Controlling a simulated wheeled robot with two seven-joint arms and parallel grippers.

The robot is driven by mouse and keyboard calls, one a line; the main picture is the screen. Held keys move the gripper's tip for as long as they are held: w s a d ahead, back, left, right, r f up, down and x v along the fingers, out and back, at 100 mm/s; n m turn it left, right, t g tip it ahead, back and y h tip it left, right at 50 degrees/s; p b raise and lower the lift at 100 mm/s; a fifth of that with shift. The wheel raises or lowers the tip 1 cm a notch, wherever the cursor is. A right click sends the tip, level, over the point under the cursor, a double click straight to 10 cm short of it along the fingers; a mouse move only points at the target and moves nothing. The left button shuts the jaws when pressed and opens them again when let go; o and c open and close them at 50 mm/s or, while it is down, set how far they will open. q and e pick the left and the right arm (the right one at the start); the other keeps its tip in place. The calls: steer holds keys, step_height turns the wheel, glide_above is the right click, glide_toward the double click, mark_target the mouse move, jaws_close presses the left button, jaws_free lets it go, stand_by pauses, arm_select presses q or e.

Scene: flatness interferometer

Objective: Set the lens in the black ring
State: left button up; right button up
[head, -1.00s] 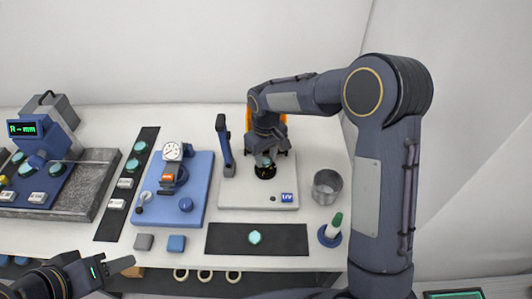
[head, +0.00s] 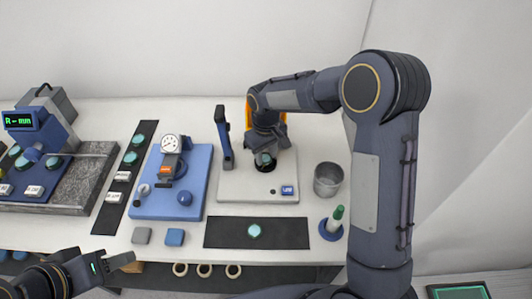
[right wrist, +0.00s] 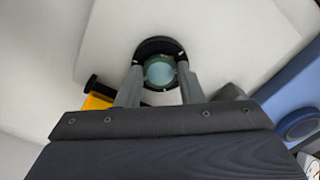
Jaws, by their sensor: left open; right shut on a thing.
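The lens (right wrist: 160,72) is a pale teal disc. My right gripper (head: 265,158) is shut on it, with one finger on each side in the right wrist view. The black ring (right wrist: 158,46) is on the light grey base plate (head: 236,188). In the right wrist view, the lens overlaps the ring's opening, and dark rim shows beyond it. I cannot tell whether the lens rests in the ring or is just above it. My left gripper (head: 115,262) is open and empty at the lower left, away from the ring.
A dark upright post (head: 224,138) stands left of the ring. A blue dial gauge stand (head: 190,196) is further left. A black mat (head: 285,234) with a teal disc (head: 254,230) lies in front. A metal cup (head: 328,180) and a green-topped bottle (head: 335,220) stand at right.

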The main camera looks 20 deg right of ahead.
steer(key=shift+f, duration=0.3)
